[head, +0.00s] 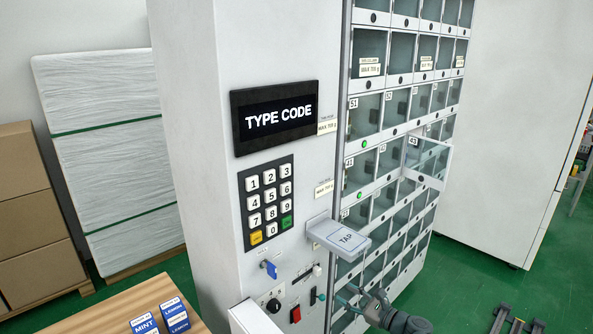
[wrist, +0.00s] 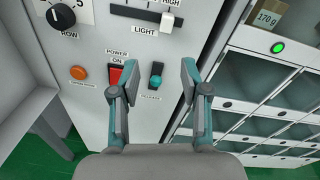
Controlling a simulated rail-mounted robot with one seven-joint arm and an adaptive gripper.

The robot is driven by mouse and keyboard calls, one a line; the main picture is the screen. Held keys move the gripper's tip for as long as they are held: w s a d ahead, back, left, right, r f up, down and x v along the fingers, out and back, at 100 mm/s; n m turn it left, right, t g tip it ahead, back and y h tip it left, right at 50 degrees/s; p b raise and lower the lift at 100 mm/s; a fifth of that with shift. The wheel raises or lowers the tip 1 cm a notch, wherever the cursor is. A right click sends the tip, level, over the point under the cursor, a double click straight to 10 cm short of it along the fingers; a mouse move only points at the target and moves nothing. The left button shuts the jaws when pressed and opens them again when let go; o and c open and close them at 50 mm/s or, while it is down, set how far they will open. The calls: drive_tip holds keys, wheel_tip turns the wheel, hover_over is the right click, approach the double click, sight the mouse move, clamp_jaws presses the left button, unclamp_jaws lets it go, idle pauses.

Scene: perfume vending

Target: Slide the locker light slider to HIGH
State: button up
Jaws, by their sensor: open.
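The light slider is a dark horizontal slot with a white knob (wrist: 167,22) on the panel at the top of the wrist view. The white knob also shows in the head view (head: 317,270). My gripper (wrist: 149,82) is open and empty, with its two fingers spread below the slider and apart from the knob. In the head view my gripper (head: 362,297) is at the bottom, right of the panel.
A red power switch (wrist: 116,76), a teal knob (wrist: 155,82), an orange button (wrist: 79,73) and a black row dial (wrist: 62,16) surround the slider. The TAP reader (head: 348,238) juts out above. One locker door (head: 428,160) stands open at the right.

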drive_tip(key=s+a+f+n+g+h, duration=0.2)
drive_tip(key=s+f+n+g, duration=0.3)
drive_tip(key=s+f+n, duration=0.5)
drive_tip(key=s+a+f+n+g+h, duration=0.3)
drive_tip(key=s+f+g, duration=0.4)
drive_tip(key=f, duration=0.7)
drive_tip(key=s+d+f+n+g+h, duration=0.1)
drive_tip(key=s+f+n, duration=0.3)
drive_tip(key=s, duration=0.5)
drive_tip(key=s+d+f+n+g+h, duration=0.1)
drive_tip(key=s+f+n+g+h, duration=0.2)
drive_tip(key=s, duration=0.7)
drive_tip(key=s+d+f+n+g+h, duration=0.1)
drive_tip(key=s+f+n+g+h, duration=0.2)
drive_tip(key=s+f, duration=0.4)
drive_tip(key=s+n, duration=0.1)
drive_tip(key=s, duration=0.2)
drive_tip(key=shift+d+f+n, duration=0.3)
drive_tip(key=shift+d+f, duration=0.05)
